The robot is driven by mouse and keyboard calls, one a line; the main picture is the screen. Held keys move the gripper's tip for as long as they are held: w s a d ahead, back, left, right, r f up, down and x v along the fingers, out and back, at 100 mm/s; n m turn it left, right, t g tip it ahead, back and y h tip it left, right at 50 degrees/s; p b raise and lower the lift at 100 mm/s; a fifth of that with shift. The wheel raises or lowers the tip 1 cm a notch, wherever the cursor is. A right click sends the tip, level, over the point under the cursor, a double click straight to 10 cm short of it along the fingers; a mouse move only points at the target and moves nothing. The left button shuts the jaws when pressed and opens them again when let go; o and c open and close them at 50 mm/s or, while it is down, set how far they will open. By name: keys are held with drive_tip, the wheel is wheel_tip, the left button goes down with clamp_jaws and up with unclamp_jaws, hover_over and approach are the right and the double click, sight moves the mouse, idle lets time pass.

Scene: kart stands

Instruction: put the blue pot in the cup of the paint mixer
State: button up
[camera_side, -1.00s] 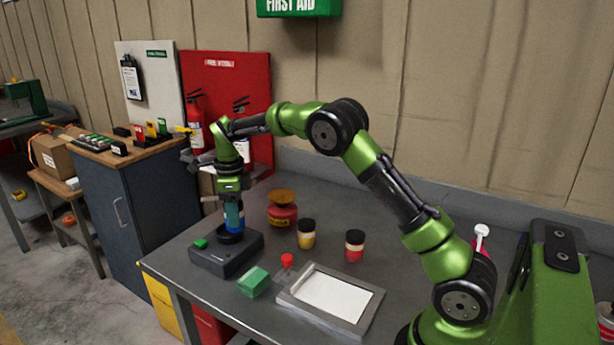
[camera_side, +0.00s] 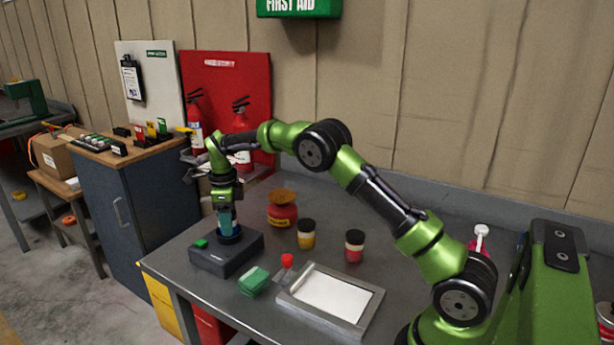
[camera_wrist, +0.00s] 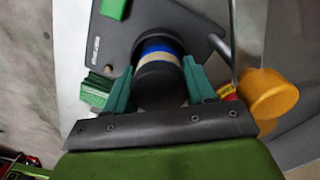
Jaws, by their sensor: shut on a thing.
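The paint mixer (camera_side: 222,256) is a dark grey box with a green button, near the table's left end; it also shows in the wrist view (camera_wrist: 178,22). My gripper (camera_side: 226,218) points down over the mixer's cup (camera_side: 230,238). In the wrist view my gripper (camera_wrist: 158,88) has its teal fingers shut on either side of the blue pot (camera_wrist: 158,46), which has a black lid, a cream band and a blue body. The pot's lower end is at the cup; the fingers and the pot hide how deep it sits.
Behind and right of the mixer stand a red pot with an orange top (camera_side: 282,212), a yellow pot (camera_side: 306,236) and a red pot (camera_side: 354,248). A green block (camera_side: 254,281), a small red-topped item (camera_side: 287,262) and a white-sheeted tray (camera_side: 330,296) lie in front.

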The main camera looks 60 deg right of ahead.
drive_tip(key=o, duration=1.1)
wheel_tip(320, 180, up, 12)
drive_tip(key=s+a+r+n+t+y, duration=0.1)
drive_tip(key=s+a+r+n+t, duration=0.35)
drive_tip(key=s+r+n, duration=0.8)
drive_tip(key=s+a+f+n+t, duration=0.1)
drive_tip(key=s+a+f+n, duration=0.1)
drive_tip(key=s+n, duration=0.2)
drive_tip(key=s+a+f+n, duration=0.2)
drive_tip(key=s+f+n, duration=0.1)
drive_tip(key=s, duration=0.6)
drive_tip(key=s+a+f+n+t+y, duration=0.1)
drive_tip(key=s+a+f+n, duration=0.1)
drive_tip(key=s+n, duration=0.3)
drive_tip(key=shift+s+f+t, duration=0.35)
drive_tip(key=shift+s+f, duration=0.15)
drive_tip(key=shift+s, duration=0.35)
